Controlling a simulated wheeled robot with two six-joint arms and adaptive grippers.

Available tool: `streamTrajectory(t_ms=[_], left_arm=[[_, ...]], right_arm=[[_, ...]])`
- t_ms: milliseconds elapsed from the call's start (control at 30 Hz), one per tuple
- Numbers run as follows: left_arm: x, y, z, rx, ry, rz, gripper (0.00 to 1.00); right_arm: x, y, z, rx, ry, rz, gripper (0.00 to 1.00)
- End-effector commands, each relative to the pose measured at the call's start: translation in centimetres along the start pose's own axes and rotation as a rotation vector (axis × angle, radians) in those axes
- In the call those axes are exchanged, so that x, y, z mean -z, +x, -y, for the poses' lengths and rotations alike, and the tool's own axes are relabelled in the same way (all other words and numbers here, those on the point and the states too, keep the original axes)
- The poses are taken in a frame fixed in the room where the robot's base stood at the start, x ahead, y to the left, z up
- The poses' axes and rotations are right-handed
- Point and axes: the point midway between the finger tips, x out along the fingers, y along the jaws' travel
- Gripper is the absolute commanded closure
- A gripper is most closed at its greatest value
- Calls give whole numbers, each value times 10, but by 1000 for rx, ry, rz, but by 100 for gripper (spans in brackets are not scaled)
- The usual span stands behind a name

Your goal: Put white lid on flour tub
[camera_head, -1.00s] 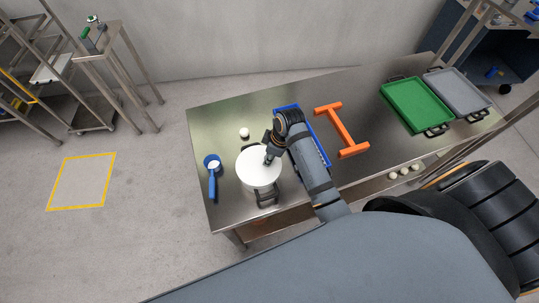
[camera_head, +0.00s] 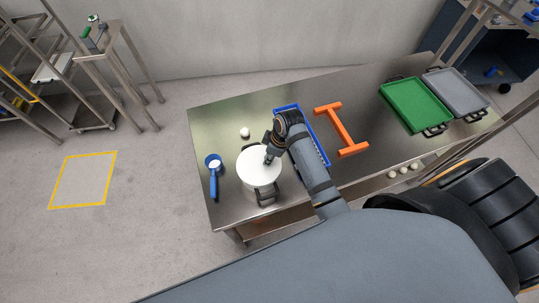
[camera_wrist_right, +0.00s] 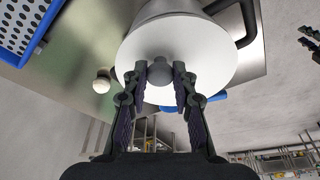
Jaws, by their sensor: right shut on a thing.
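The white lid (camera_head: 257,170) lies over the top of the flour tub (camera_head: 262,188), a metal tub with dark handles near the left end of the table. In the right wrist view the round lid (camera_wrist_right: 205,62) covers the tub's mouth, with the tub's wall (camera_wrist_right: 170,8) behind it. I cannot tell whether it is fully seated. My right gripper (camera_head: 267,159) is above the lid. In its wrist view the fingers (camera_wrist_right: 160,82) are shut on the lid's grey knob (camera_wrist_right: 159,68). My left gripper is not in view.
A blue scoop (camera_head: 213,180) lies left of the tub and a white dough ball (camera_head: 244,132) behind it. A blue tray (camera_head: 321,150), an orange frame (camera_head: 341,129), a green tray (camera_head: 416,104) and a grey tray (camera_head: 457,91) lie to the right.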

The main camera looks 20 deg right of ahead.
Motion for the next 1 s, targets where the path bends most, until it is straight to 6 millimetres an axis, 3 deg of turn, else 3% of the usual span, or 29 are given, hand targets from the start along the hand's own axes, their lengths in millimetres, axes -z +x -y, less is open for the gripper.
streamTrajectory(t_ms=[1000], left_arm=[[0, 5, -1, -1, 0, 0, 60]], right_arm=[[-4, 13, 0, 1, 0, 1, 100]])
